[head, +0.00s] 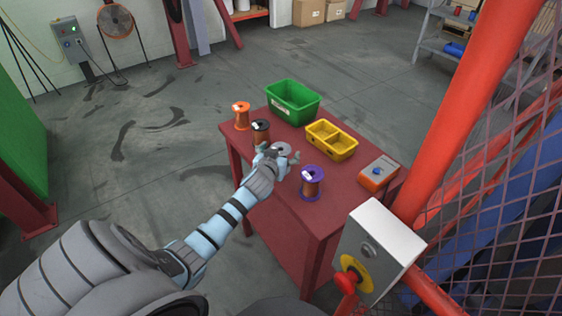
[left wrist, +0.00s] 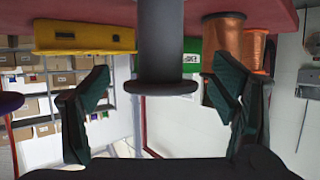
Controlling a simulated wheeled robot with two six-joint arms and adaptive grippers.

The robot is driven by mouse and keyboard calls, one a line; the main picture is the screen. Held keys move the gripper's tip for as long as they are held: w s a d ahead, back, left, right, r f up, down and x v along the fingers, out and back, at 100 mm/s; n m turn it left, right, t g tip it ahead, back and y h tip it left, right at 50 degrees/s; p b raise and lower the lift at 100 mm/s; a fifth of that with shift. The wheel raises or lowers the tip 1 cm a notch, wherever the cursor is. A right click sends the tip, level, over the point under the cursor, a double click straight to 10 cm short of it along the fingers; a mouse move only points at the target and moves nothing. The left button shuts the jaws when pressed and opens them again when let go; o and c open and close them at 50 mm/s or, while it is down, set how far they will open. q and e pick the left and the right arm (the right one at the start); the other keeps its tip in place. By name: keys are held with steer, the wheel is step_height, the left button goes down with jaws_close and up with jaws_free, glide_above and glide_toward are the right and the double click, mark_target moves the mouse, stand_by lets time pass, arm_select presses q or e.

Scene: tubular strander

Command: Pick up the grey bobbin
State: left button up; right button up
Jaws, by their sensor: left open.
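The grey bobbin (head: 281,148) stands on the red table among the other bobbins, partly hidden by my left gripper (head: 275,157). In the left wrist view, which looks upside down, the grey bobbin (left wrist: 167,88) is in the middle, its flange and core between the two dark fingers of my left gripper (left wrist: 160,75). The fingers are open, with a gap on each side of the bobbin, and do not appear to touch it. My right gripper is not in view.
The red table (head: 232,150) also holds an orange bobbin (head: 241,116), a black-topped copper bobbin (head: 261,132), a purple bobbin (head: 312,184), a green bin (head: 293,101), a yellow tray (head: 331,140) and an orange-grey button box (head: 379,173). A red post and mesh fence (head: 480,200) stand at the right.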

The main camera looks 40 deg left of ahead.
arm_select(q)
steer(key=shift+r, duration=0.1)
steer(key=c, duration=1.2)
